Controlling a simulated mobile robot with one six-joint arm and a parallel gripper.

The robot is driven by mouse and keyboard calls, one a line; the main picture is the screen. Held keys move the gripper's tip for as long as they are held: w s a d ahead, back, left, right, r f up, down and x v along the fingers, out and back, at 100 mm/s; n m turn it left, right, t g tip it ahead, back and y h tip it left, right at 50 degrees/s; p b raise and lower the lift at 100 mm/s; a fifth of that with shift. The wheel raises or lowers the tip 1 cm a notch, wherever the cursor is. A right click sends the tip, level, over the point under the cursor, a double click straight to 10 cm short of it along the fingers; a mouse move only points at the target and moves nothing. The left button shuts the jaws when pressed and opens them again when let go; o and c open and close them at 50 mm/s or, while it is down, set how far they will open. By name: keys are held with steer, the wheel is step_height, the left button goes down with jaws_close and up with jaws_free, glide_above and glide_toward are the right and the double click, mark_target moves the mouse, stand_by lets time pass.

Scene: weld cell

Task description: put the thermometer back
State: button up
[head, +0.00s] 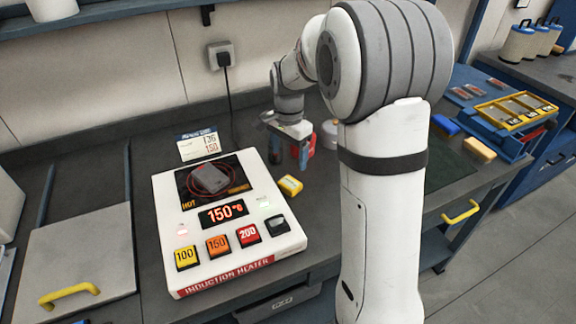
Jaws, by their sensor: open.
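A small yellow device with a dark patch (290,185) lies on the dark bench, just right of the induction heater; it looks like the thermometer, but it is too small to be sure. My gripper (289,157) points down behind it, fingers apart, with nothing clearly between them. A red object (311,143) shows partly behind the gripper; what it is I cannot tell. The white induction heater (272,246) reads 150 °C, with a grey metal block (209,179) on its dark hot plate.
A card (198,146) reading 136 and 150 stands behind the heater. A grey plate with a yellow handle (80,250) is at left. Yellow (479,150) and blue (446,125) blocks and a yellow-framed tray (516,122) are at right. My arm hides part of the bench.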

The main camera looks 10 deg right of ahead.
steer(key=s+r+n+t, duration=0.1)
steer(key=s+r+n, duration=0.1)
steer(key=s, duration=0.6)
steer(key=s+r+n+t, duration=0.1)
steer(key=s+r+n, duration=0.1)
steer(key=s+n, duration=0.3)
steer(key=s+r+n+t, duration=0.1)
steer(key=s+n, duration=0.3)
steer(key=s, duration=0.7)
steer(key=shift+s+d+r, duration=0.2)
steer(key=shift+s+r, duration=0.1)
steer(key=shift+r, duration=0.2)
steer(key=shift+c, duration=0.5)
